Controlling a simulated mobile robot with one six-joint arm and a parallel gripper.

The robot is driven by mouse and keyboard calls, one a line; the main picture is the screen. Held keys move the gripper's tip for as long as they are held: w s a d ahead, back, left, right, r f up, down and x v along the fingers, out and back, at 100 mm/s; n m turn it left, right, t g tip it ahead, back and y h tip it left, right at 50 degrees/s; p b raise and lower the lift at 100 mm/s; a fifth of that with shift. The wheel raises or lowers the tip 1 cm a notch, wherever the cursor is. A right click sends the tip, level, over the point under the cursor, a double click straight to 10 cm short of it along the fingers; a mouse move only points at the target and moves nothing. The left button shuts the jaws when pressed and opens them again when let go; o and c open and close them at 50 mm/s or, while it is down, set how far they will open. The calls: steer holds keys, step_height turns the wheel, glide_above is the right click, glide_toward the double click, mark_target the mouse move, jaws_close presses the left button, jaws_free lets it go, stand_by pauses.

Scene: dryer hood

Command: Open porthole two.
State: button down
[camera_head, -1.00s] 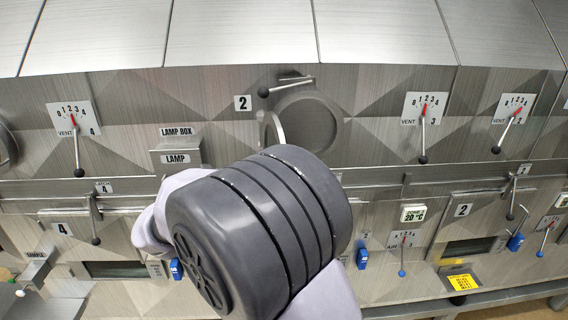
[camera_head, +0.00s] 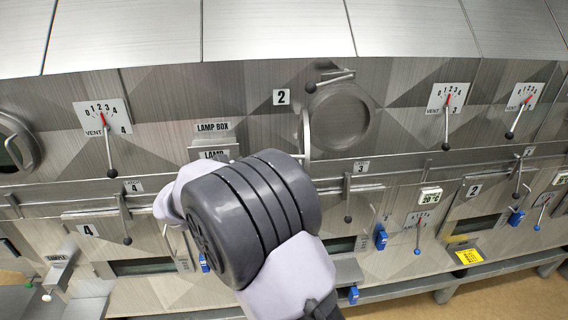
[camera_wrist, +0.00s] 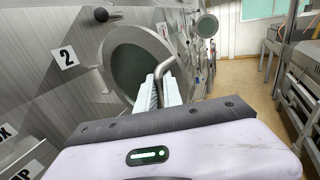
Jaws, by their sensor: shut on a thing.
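Porthole two (camera_head: 338,118) is a round grey window in the upper metal panel, right of its "2" label (camera_head: 282,97). It looks shut in the panel. A latch lever (camera_head: 335,79) with a black knob lies across its top edge. The curved bar handle (camera_head: 306,137) stands out at the porthole's left side. In the wrist view the porthole (camera_wrist: 132,65) is close ahead and the bent handle (camera_wrist: 168,68) runs down between my fingers. My gripper (camera_wrist: 160,92) is shut on the handle. In the head view my wrist hides the fingers.
A lamp box (camera_head: 213,152) stands out from the panel left of the porthole. Vent levers (camera_head: 447,120) and a ledge with several latches (camera_head: 361,168) lie around and below. In the wrist view, open floor (camera_wrist: 238,75) shows to the right.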

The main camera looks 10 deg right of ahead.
steer(key=shift+r, duration=0.1)
steer(key=c, duration=1.5)
jaws_free()
steer(key=shift+d, duration=0.15)
steer(key=b+v, duration=0.1)
steer(key=v, duration=1.6)
steer(key=shift+a+b, duration=0.25)
steer(key=shift+b, duration=0.1)
steer(key=shift+s, duration=0.1)
